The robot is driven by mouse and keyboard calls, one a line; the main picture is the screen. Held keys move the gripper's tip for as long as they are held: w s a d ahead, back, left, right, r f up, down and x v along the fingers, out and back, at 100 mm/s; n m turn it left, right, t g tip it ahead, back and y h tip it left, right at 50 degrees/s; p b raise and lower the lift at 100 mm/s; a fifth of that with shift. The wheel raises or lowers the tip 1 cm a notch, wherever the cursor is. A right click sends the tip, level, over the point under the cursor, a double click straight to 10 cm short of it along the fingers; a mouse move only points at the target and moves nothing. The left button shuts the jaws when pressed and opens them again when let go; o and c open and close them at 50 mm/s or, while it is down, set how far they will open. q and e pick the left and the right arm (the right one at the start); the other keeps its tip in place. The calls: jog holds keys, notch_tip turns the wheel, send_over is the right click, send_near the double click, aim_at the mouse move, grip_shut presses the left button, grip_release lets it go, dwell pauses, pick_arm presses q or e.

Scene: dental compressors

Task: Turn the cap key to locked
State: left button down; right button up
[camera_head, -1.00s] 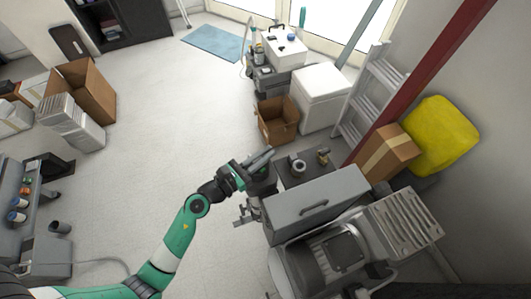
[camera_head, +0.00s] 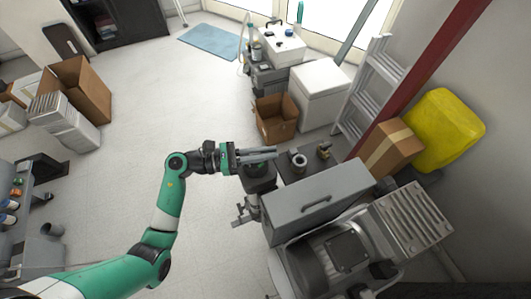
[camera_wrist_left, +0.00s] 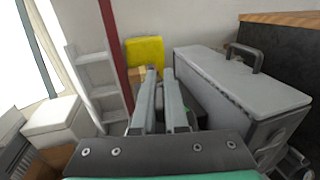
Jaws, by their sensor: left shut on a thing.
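My left gripper (camera_head: 276,154) reaches in from the left over a dark round cap (camera_head: 258,176) at the left end of the grey compressor unit. Its two long grey fingers point right in the head view, lying nearly level above the cap. They also show in the left wrist view (camera_wrist_left: 161,78), close together with a narrow gap. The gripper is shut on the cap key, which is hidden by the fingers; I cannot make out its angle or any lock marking. My right gripper is not in view.
A grey housing with a handle (camera_head: 318,205) stands just right of the gripper, with a motor (camera_head: 330,262) in front. A ring-shaped fitting (camera_head: 298,162) and a brass fitting (camera_head: 324,150) stand close by. An open cardboard box (camera_head: 276,117) is behind.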

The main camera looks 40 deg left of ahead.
pick_arm(q)
jog(key=m+g+h+b, duration=0.4)
jog(key=g+b, duration=0.1)
jog(key=shift+s+d+f+m+h, duration=0.25)
jog(key=shift+s+d+m+h, duration=0.05)
jog(key=shift+s+d+h, duration=0.1)
jog(key=g, duration=0.1)
jog(key=m+g+h, duration=0.1)
jog(key=shift+s+r+m+g+b, duration=0.15)
jog(key=shift+s+m+g+b, duration=0.05)
jog(key=shift+m+g+b, duration=0.15)
jog(key=shift+s+d+r+m+g+h, duration=0.15)
jog(key=shift+m+g+h, duration=0.15)
jog(key=shift+m+g, duration=0.4)
jog(key=shift+s+d+f+m+g+h, duration=0.15)
jog(key=shift+m+g+h, duration=0.2)
jog(key=shift+g, duration=0.5)
jog(key=shift+a+g, duration=0.1)
jog(key=shift+g, duration=0.2)
jog(key=c, duration=0.9)
grip_release()
jog(key=shift+s, duration=0.1)
jog(key=shift+c, duration=0.2)
jog(key=shift+r, duration=0.1)
jog(key=shift+a, duration=0.1)
